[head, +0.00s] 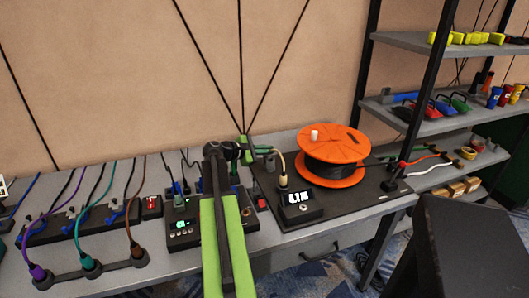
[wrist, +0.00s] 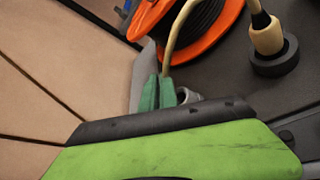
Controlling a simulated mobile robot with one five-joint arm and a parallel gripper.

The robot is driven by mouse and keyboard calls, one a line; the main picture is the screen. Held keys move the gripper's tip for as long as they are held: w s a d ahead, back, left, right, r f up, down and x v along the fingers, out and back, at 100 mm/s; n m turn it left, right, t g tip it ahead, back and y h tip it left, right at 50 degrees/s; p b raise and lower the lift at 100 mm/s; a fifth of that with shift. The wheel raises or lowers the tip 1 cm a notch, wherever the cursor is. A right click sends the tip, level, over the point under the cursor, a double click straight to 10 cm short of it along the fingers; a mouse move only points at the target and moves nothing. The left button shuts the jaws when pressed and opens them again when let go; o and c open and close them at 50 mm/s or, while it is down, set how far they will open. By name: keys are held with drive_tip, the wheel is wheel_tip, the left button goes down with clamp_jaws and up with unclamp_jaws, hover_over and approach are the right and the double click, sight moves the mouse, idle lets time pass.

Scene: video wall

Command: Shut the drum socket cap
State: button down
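An orange cable drum (head: 333,145) wound with black cable stands on a dark board, with a white knob (head: 314,134) on top. Part of the drum (wrist: 208,38) shows at the top of the wrist view. A green connector (head: 262,150) at the end of a beige cable is left of the drum; it also shows in the wrist view (wrist: 150,95). A small grey round part (wrist: 188,95) is beside it. I cannot make out which part is the drum socket cap. My gripper (head: 245,148) is close to the green connector. One lime finger fills the wrist view's bottom; its grip is hidden.
A meter (head: 300,205) with a lit display stands in front of the drum, with the beige cable's plug (head: 283,182) behind it. Another unit (head: 187,228) and several coloured cables are to the left. A black-framed shelf (head: 420,40) stands at the right. A dark box (head: 470,245) is front right.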

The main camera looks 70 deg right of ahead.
drive_tip(key=shift+s+a+f+m+h+b, duration=0.6)
drive_tip(key=shift+s+f+m+h+b, duration=0.15)
drive_tip(key=shift+m+b, duration=0.5)
drive_tip(key=c, duration=1.6)
unclamp_jaws()
drive_tip(key=shift+c, duration=0.2)
drive_tip(key=shift+w, duration=0.1)
drive_tip(key=p+v, duration=0.2)
drive_tip(key=v, duration=1)
drive_tip(key=shift+r, duration=0.2)
